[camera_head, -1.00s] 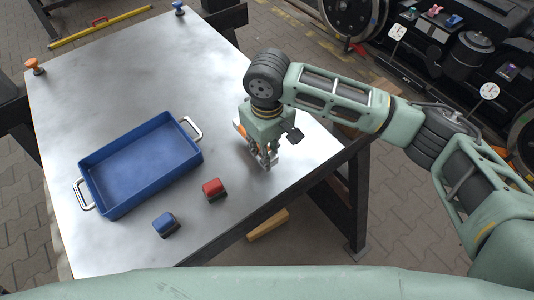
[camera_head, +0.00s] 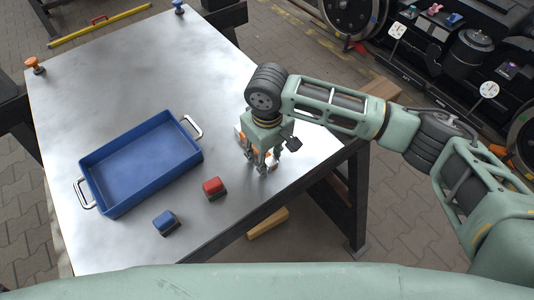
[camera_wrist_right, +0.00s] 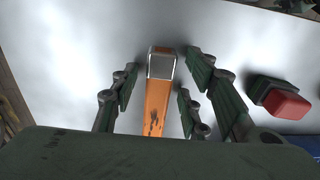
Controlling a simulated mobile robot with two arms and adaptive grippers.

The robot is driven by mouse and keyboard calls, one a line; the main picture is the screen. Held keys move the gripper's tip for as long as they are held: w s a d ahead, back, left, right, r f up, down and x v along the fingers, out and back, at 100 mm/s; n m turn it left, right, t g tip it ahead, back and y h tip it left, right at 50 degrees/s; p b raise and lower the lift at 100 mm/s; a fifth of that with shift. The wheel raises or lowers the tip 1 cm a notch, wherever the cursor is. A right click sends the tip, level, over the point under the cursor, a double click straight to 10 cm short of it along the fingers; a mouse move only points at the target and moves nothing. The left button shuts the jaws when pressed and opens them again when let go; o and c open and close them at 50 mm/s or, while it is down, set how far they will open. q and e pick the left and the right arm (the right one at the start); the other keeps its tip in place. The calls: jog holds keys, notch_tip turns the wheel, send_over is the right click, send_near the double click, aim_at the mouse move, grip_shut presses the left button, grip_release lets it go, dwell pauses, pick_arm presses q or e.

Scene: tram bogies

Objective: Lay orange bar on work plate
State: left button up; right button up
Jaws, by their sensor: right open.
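The orange bar (camera_wrist_right: 156,105) with a pale metallic end lies on the bare metal work plate (camera_wrist_right: 65,60) in the right wrist view. It runs between the spread fingers of my right gripper (camera_wrist_right: 158,88), with gaps on both sides near its end. In the head view my right gripper (camera_head: 262,165) is low over the near right part of the work plate (camera_head: 120,75). It mostly hides the bar there, leaving small orange and pale patches visible. My left gripper is not in view.
A blue tray (camera_head: 197,160) with metal handles stands on the plate's left side. A red block (camera_head: 213,187) and a blue block (camera_head: 165,222) lie near the front edge. Orange (camera_head: 35,66) and blue (camera_head: 179,6) knobs mark far corners. The plate's upper middle is clear.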

notch_tip(320, 180, up, 12)
jog(key=shift+r+b, duration=0.15)
jog(key=shift+b, duration=0.15)
dwell(0.7)
